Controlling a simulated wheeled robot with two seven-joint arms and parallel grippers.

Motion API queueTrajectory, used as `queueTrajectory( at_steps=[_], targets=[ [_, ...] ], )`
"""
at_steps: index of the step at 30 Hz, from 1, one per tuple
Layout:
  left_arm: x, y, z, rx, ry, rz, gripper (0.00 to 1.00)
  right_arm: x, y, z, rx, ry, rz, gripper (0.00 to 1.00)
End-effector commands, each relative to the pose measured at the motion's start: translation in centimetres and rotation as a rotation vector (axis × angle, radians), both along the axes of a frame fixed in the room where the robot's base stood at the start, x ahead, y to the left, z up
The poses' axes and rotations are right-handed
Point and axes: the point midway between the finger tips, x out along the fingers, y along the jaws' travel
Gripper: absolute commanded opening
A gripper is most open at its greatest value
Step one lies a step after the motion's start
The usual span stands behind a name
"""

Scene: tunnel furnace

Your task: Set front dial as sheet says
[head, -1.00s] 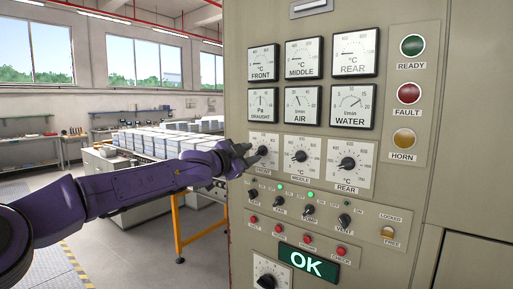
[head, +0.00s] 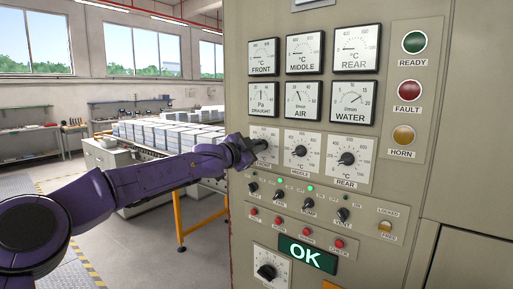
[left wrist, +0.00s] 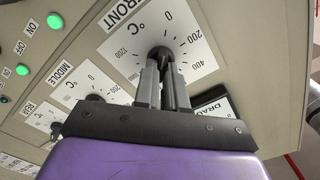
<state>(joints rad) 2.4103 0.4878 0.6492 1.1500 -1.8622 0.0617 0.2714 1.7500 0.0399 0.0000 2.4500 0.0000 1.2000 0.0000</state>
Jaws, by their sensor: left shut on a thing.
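The front dial (head: 264,133) is the leftmost of three temperature dials on the grey panel. My left gripper (head: 260,146) is at its knob and hides much of its face in the head view. In the left wrist view the front dial (left wrist: 185,20) has a white scale marked in °C, with 0, 200, 400 and 1200 readable. My left gripper (left wrist: 167,70) is shut on the dark knob (left wrist: 160,54) there. The knob's pointer is mostly hidden by the fingers, so its setting cannot be read. No sheet can be made out. My right gripper is not in view.
The middle dial (head: 301,152) and rear dial (head: 347,159) sit to the right. Below are several small switches, red buttons and a green OK display (head: 307,256). Gauges fill the panel above. A loaded conveyor (head: 165,138) stands behind at the left.

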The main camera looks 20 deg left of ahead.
Motion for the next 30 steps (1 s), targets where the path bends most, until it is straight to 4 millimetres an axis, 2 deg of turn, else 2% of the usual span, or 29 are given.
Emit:
queueTrajectory(
  at_steps=[11, 30],
  targets=[
    [-0.1, -0.2, 0.0, 0.222, -0.082, 0.001, 0.0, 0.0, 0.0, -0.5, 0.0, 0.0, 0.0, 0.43],
    [-0.1, -0.2, -0.5, 0.788, -0.289, 0.0, 0.0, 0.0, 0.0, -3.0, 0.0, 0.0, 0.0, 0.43]
  ],
)
